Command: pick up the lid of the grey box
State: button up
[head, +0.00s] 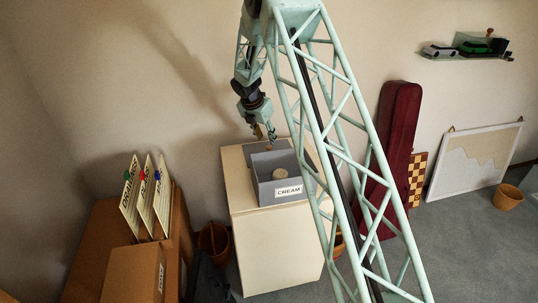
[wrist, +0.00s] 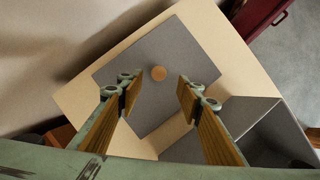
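The grey box (head: 285,188), labelled CREAM, stands open on a pale cabinet, with a round beige thing (head: 280,173) inside. Its flat grey lid (wrist: 165,48) lies beside it on the cabinet top, with a round wooden knob (wrist: 158,73) in the middle. In the head view the lid (head: 258,147) shows behind the box, partly hidden. My gripper (wrist: 157,88) is open and empty above the lid; in the wrist view the knob appears between and slightly beyond its fingertips. In the head view my gripper (head: 265,132) hangs just over the lid. The wrist view shows one corner of the box (wrist: 268,128).
The pale cabinet (head: 275,248) has a little bare top around the lid, with the wall close behind. A dark red case (head: 398,135) leans to the right. A brown cabinet with upright labelled boards (head: 147,197) stands at left. A wall shelf (head: 465,55) is far right.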

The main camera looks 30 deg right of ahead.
aim_at(269, 146)
jog(key=shift+x, duration=0.8)
jog(key=shift+b+x, duration=0.55)
jog(key=shift+x, duration=2.1)
jog(key=shift+w, duration=0.1)
jog(key=shift+r, duration=0.1)
grip_shut()
notch_tip(269, 146, up, 10)
jog(key=p, duration=0.1)
jog(key=shift+p, duration=0.4)
jog(key=shift+r, duration=0.1)
